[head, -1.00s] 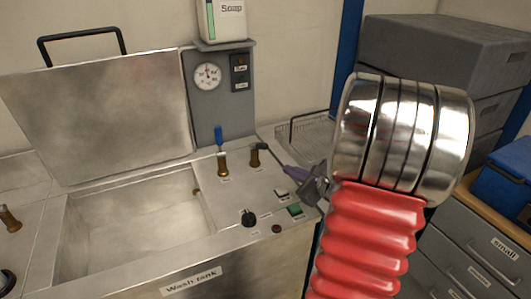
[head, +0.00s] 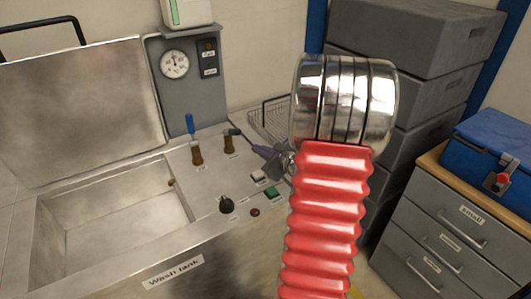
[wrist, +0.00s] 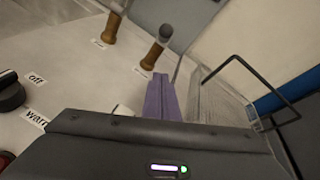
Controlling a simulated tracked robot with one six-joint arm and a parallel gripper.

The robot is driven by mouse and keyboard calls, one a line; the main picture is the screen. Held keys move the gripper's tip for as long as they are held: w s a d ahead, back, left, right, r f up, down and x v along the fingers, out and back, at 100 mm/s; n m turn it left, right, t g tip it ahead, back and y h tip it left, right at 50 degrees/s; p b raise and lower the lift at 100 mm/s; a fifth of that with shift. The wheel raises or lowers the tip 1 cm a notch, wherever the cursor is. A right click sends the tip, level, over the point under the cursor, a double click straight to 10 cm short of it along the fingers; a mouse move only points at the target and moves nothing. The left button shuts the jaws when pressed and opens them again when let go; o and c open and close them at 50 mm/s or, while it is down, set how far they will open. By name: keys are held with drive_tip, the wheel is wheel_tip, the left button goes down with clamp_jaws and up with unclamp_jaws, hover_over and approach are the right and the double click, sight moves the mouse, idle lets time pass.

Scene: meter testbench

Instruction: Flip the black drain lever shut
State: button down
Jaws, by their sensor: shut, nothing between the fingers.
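The black drain lever (head: 234,132) sits on top of a brass valve (head: 229,146) on the wash tank's control panel and appears to lie sideways, toward the right. The same valve shows in the wrist view (wrist: 154,55), with a dark rounded top. My gripper (head: 258,151) is just right of this valve, its purple fingers together and empty. In the wrist view the fingers (wrist: 160,90) point up toward the valve's base, with no clear contact visible. My red arm hides the panel's right edge.
A second brass valve with an upright blue lever (head: 190,124) stands to the left. A wire basket (head: 262,122) lies behind; grey crates (head: 410,40) stand right.

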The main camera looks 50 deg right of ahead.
sight(232, 132)
drive_tip(key=x, duration=0.4)
drive_tip(key=shift+w, duration=0.1)
drive_tip(key=shift+w+a+r, duration=0.3)
drive_tip(key=shift+w+r, duration=0.25)
drive_tip(key=shift+r, duration=0.25)
drive_tip(key=shift+w+a+r, duration=0.3)
drive_tip(key=shift+w+r, duration=0.25)
drive_tip(key=shift+r, duration=0.2)
drive_tip(key=shift+d+r, duration=0.15)
